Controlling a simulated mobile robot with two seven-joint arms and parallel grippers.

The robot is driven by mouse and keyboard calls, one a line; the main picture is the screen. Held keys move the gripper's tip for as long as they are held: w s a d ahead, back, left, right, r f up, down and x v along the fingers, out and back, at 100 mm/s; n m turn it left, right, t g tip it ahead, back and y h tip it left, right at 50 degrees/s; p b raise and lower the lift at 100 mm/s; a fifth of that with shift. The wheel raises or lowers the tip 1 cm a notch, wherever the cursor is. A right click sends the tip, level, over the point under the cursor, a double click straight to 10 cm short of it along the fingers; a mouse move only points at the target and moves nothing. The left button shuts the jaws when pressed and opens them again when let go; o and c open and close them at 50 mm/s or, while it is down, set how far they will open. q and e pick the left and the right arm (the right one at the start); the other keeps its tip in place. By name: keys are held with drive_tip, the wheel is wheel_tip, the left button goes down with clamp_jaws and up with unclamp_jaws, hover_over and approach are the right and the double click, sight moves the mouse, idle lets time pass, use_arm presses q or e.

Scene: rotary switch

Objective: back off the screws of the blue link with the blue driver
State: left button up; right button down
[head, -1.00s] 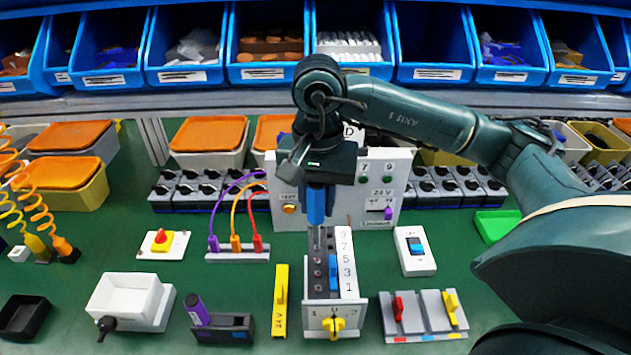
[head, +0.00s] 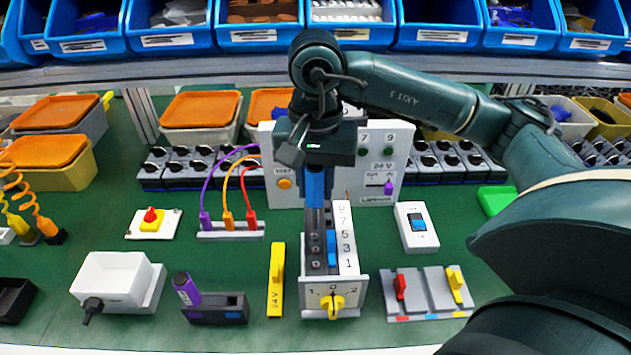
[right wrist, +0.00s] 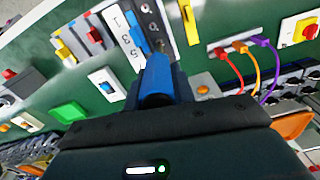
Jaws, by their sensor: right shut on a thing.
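The blue driver (head: 315,186) is upright in my right gripper (head: 316,166), which is shut on its handle. Its lower end points down at the far part of the terminal block (head: 317,271), among the dark screw heads; I cannot tell whether the tip sits in a screw. The blue link (head: 332,250) lies along the right side of the block, beside the numbered strip (head: 344,240). In the right wrist view the driver (right wrist: 158,76) reaches toward the block near the blue link (right wrist: 135,32). My left gripper is out of view.
A yellow 24 V bar (head: 276,280) stands left of the block, and a holder with a purple driver (head: 187,290) further left. A grey panel (head: 385,150) with cables stands close behind. Red and yellow levers (head: 427,296) lie to the right.

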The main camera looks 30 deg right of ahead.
drive_tip(key=shift+f+b, duration=0.5)
drive_tip(key=shift+f, duration=0.5)
drive_tip(key=shift+m, duration=0.3)
drive_tip(key=m+b, duration=0.1)
drive_tip(key=m, duration=0.3)
drive_tip(key=shift+s+d, duration=0.1)
drive_tip(key=shift+s, duration=0.05)
drive_tip(key=m, duration=0.3)
drive_tip(key=shift+s+m, duration=0.1)
drive_tip(key=shift+m, duration=0.3)
drive_tip(key=m, duration=0.4)
drive_tip(key=shift+s, duration=0.1)
drive_tip(key=m, duration=0.3)
drive_tip(key=shift+s+m, duration=0.15)
drive_tip(key=shift+m, duration=0.25)
drive_tip(key=m, duration=0.7)
drive_tip(key=shift+s+a+m, duration=0.15)
drive_tip(key=shift+a+m, duration=0.05)
drive_tip(key=shift+m, duration=0.2)
drive_tip(key=m, duration=0.4)
drive_tip(key=shift+a+p, duration=0.15)
drive_tip(key=shift+p, duration=0.25)
drive_tip(key=m, duration=0.4)
drive_tip(key=shift+a, duration=0.1)
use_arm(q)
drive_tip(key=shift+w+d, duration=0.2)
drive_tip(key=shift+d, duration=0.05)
